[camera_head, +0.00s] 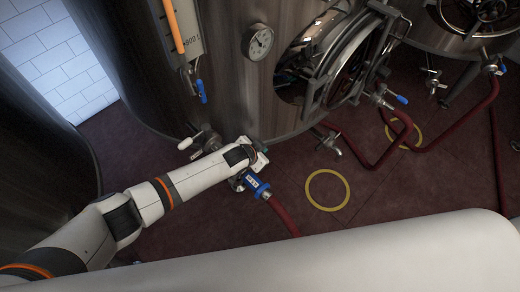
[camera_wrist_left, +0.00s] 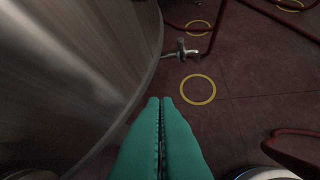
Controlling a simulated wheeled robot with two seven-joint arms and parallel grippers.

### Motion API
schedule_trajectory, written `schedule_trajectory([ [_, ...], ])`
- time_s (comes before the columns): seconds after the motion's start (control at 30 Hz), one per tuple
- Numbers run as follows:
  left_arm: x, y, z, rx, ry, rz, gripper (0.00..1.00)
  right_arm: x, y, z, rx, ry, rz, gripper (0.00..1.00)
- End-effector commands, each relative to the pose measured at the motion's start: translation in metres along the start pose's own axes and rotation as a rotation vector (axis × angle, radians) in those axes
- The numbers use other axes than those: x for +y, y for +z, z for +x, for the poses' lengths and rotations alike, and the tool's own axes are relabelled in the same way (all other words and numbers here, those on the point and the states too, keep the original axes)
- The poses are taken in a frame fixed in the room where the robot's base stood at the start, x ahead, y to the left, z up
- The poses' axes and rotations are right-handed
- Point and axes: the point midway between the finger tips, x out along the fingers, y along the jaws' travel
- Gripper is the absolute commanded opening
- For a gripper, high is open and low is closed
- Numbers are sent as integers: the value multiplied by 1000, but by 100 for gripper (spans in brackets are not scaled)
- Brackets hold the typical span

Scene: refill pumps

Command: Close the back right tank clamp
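A large steel tank (camera_head: 225,85) stands in the middle of the head view, and its curved wall (camera_wrist_left: 75,80) fills the left of the left wrist view. A blue-handled fitting (camera_head: 257,187) on a red hose shows just below my left gripper (camera_head: 258,157). In the wrist view the green fingers of the left gripper (camera_wrist_left: 160,102) lie together with a thin dark line between them and nothing visible held. A metal outlet fitting (camera_head: 328,143) stands low on the tank's right side. I cannot tell which part is the back right tank clamp. My right gripper is not in view.
A second tank (camera_head: 460,35) stands at the back right with a blue-handled valve (camera_head: 492,69). Red hoses (camera_head: 380,160) run over the dark red floor. A yellow floor ring (camera_head: 327,190) lies right of my left arm, with open floor around it.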

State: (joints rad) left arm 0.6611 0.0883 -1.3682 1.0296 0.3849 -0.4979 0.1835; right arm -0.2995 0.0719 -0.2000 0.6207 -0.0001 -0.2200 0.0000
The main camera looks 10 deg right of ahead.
Motion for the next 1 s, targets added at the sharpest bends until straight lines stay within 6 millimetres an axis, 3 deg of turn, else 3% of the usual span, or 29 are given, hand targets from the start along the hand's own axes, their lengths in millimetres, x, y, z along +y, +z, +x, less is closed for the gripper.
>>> schedule_trajectory([
  [0.13, 2, 4, -8, 5, 0, -3, 0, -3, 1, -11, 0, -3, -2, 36],
  [0.37, 11, 30, -37, 0, 3, -5, 0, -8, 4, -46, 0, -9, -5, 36],
  [0.43, 9, 23, -41, 0, 1, -5, 0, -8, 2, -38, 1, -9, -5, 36],
  [1.0, 9, 22, -118, -2, 3, -4, 0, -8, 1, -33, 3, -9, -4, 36],
])
